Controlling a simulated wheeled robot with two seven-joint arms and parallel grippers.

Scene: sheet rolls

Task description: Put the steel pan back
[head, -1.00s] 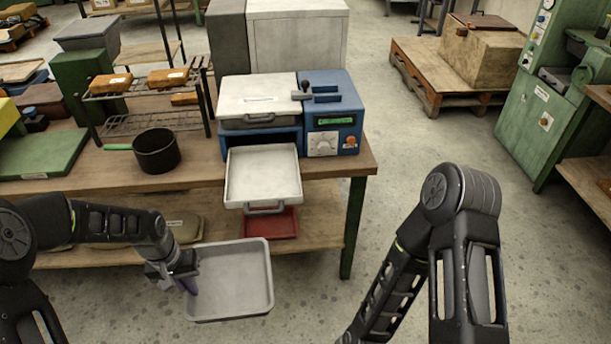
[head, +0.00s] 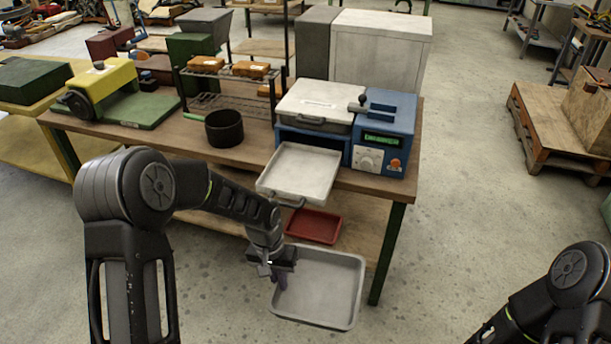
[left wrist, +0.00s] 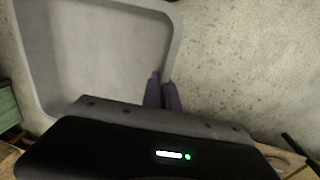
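A grey steel pan (head: 322,289), shallow and rectangular with a raised rim, hangs in the air in front of the workbench, below bench-top height. My left gripper (head: 280,280) is shut on its left rim. In the left wrist view the purple fingers (left wrist: 162,92) pinch the rim of the pan (left wrist: 95,50) at its corner side. A blue press-like machine (head: 382,135) with a white lid stands on the bench. A pale tray with a handle (head: 300,172) sticks out of its front, above and left of the held pan. My right gripper is out of view.
A red tray (head: 314,226) lies on the lower shelf behind the pan. A black pot (head: 224,129) and a wire rack (head: 235,104) stand left of the machine. The bench leg (head: 387,255) is just right of the pan.

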